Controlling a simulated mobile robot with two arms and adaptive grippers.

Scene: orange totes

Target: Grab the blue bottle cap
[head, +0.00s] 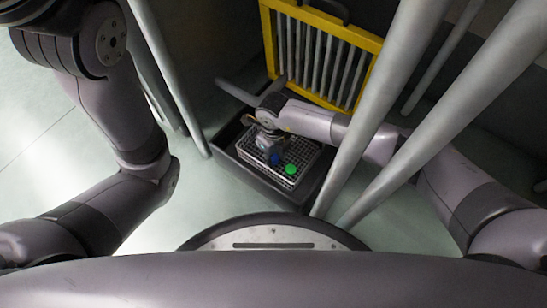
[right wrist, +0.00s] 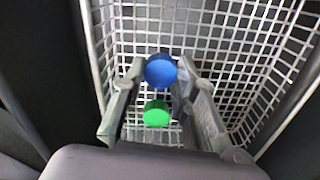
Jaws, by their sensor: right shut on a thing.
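The blue bottle cap (right wrist: 161,70) is between the fingertips of my right gripper (right wrist: 158,78) in the right wrist view, with a finger on either side. In the head view the blue cap (head: 275,158) is a small dark blue spot beside my right gripper (head: 268,150). The right gripper is shut on the blue cap, over a white wire basket (right wrist: 240,60). A green cap (right wrist: 156,113) lies lower in the picture, near the blue one; it also shows in the head view (head: 291,169). My left gripper is outside the head view.
The wire basket (head: 301,179) sits inside a dark tote (head: 312,191). A yellow-framed rack with grey bars (head: 375,45) stands behind it. Grey poles (head: 388,108) rise close to my right arm. Pale floor (head: 50,130) is clear at the left.

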